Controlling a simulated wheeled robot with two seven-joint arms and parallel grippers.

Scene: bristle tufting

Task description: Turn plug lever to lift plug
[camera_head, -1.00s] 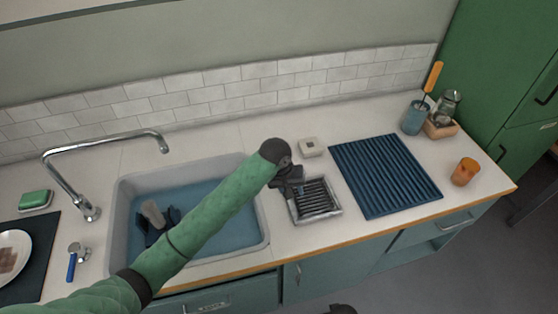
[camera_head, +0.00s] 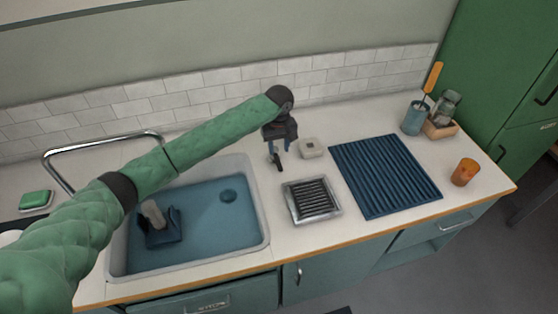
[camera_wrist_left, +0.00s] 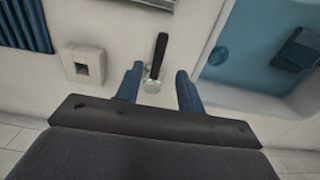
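The plug lever shows in the left wrist view as a black handle (camera_wrist_left: 157,52) on a round metal base, standing on the counter beside the sink. In the head view the dark lever (camera_head: 276,162) is small and partly hidden by my gripper. My left gripper (camera_head: 280,152) is open, pointing down, with its two blue fingers (camera_wrist_left: 158,90) on either side of the lever's base in the wrist view. I cannot tell whether they touch it. The round dark plug (camera_head: 228,196) sits at the bottom of the water-filled sink (camera_head: 262,222). My right gripper is not in view.
A metal drain grate (camera_head: 288,205) and a ribbed blue mat (camera_head: 418,194) lie to the right. A small pale block (camera_head: 312,148) stands close beside my gripper. A dark blue item (camera_head: 168,232) lies in the sink. The tap (camera_head: 95,146) is behind my arm.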

